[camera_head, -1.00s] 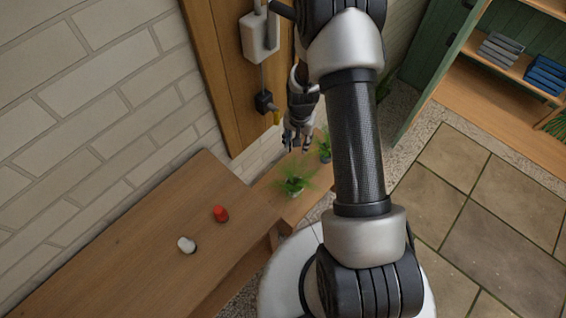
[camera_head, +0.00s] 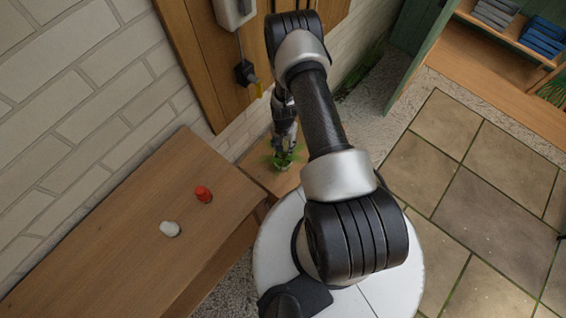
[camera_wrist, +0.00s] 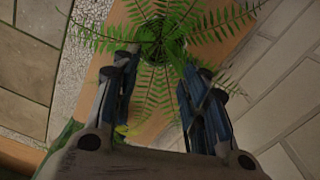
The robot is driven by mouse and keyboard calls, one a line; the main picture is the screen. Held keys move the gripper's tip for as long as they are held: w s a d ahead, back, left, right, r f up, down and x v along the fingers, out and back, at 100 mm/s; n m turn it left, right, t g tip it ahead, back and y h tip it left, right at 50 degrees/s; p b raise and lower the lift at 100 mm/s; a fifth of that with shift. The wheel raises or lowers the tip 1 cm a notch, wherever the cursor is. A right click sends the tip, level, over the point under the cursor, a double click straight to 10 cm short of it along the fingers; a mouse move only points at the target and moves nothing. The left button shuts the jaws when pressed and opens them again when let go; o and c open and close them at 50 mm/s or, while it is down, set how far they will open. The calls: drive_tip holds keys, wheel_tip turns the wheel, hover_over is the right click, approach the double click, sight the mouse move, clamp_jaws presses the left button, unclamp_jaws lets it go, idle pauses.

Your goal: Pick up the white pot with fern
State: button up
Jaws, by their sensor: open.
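The fern (camera_head: 271,160) stands on a small wooden bench beside the brick wall in the head view. In the wrist view its green fronds (camera_wrist: 153,88) spread around a dark centre near the top edge. Its pot is mostly hidden by fronds and by my gripper, so I cannot make out its colour. My gripper (camera_wrist: 160,68) is open and empty, with its two fingers apart on either side of some fronds. In the head view my gripper (camera_head: 284,150) is right above the fern, pointing down.
A wooden table (camera_head: 110,240) at the left holds a red object (camera_head: 203,194) and a whitish object (camera_head: 170,229). The small bench (camera_head: 255,168) adjoins the wall. A grey box (camera_head: 234,12) with a cable hangs above. Paving (camera_head: 490,200) at the right is clear.

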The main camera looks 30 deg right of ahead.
sight(283, 153)
drive_tip(key=f+b, duration=0.1)
drive_tip(key=f, duration=0.3)
drive_tip(key=f+b, duration=0.1)
drive_tip(key=f, duration=0.1)
drive_tip(key=shift+s+a+f+b, duration=0.25)
drive_tip(key=shift+f+b, duration=0.05)
drive_tip(key=shift+f, duration=0.05)
drive_tip(key=shift+r, duration=0.1)
drive_tip(key=shift+c, duration=0.5)
clamp_jaws()
